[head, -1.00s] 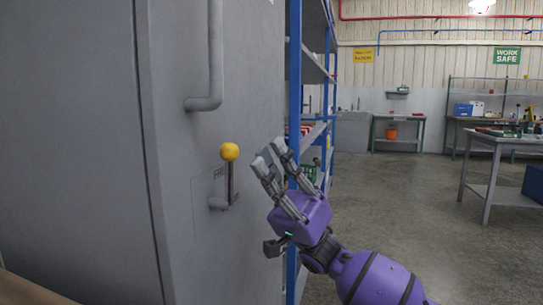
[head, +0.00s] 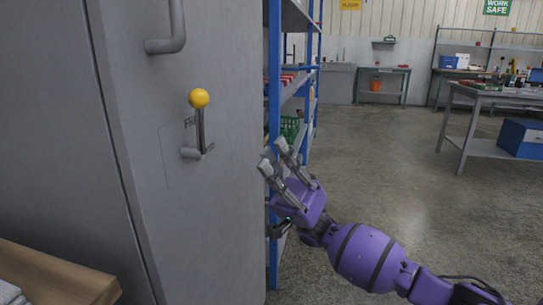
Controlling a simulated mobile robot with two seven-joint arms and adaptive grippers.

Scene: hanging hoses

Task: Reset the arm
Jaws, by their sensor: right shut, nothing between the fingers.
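My right arm comes in from the lower right in the head view. Its purple right gripper (head: 272,157) is raised, right of the grey cabinet and in front of the blue shelf rack. The gripper is shut with nothing in it. It is apart from the lever with the yellow ball knob (head: 199,98) on the cabinet door. That lever stands upright on its grey mount. My left gripper is not in view.
The grey cabinet (head: 60,130) fills the left, with a grey pipe handle (head: 178,30) above the lever. The blue shelf rack (head: 273,90) stands behind the gripper. A wooden surface (head: 60,275) is at the lower left. Open floor (head: 390,180) lies to the right, before a workbench (head: 460,105).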

